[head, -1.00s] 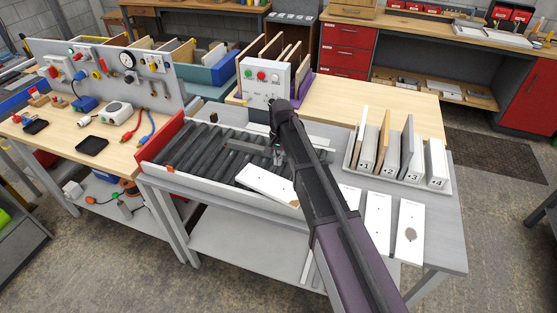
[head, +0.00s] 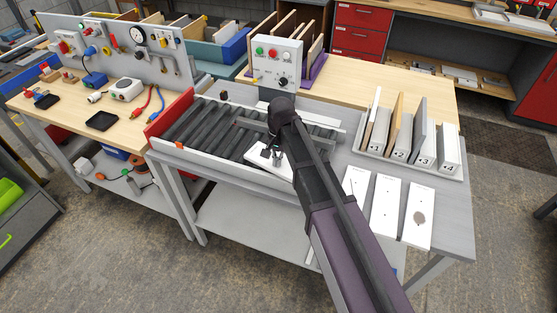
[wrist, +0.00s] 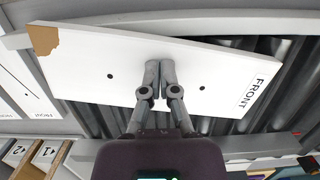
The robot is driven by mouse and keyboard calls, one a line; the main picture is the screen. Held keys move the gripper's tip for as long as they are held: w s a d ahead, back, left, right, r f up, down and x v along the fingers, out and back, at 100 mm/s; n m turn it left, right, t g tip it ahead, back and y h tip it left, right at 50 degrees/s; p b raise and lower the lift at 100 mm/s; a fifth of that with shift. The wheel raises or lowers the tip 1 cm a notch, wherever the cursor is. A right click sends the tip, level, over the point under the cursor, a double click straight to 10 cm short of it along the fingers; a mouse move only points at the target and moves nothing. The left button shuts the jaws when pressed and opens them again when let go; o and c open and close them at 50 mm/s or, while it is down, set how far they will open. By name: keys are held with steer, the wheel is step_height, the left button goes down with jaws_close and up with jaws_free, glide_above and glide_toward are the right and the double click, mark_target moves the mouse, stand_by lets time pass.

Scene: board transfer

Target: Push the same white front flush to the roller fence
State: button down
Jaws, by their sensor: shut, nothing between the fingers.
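The white front (head: 257,154) lies on the rollers at their right part, partly hidden by my arm in the head view. In the wrist view the white front (wrist: 105,85) shows a FRONT label at its right end, two dark holes and a brown patch at its upper-left corner. It lies at an angle to the pale rail (wrist: 200,14) along the top; its left end is nearer the rail, with a wider gap at the right. My gripper (wrist: 160,68) is shut and empty, fingertips over the front's middle; I cannot tell whether they touch.
Dark rollers (head: 208,128) fill the bed, with a red end plate (head: 168,117) at left. Several white fronts (head: 387,207) lie on the table at right. A numbered rack (head: 372,150) of upright boards stands behind them. A control box (head: 277,62) stands behind the bed.

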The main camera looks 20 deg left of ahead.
steer(key=shift+s+d+f, duration=0.15)
steer(key=shift+s, duration=0.1)
steer(key=w, duration=0.9)
steer(key=shift+w+d, duration=0.25)
steer(key=shift+w+a+r+p, duration=0.1)
steer(key=shift+w+r+p, duration=0.1)
steer(key=shift+r+p, duration=0.5)
steer(key=shift+s, duration=0.2)
steer(key=shift+f, duration=0.3)
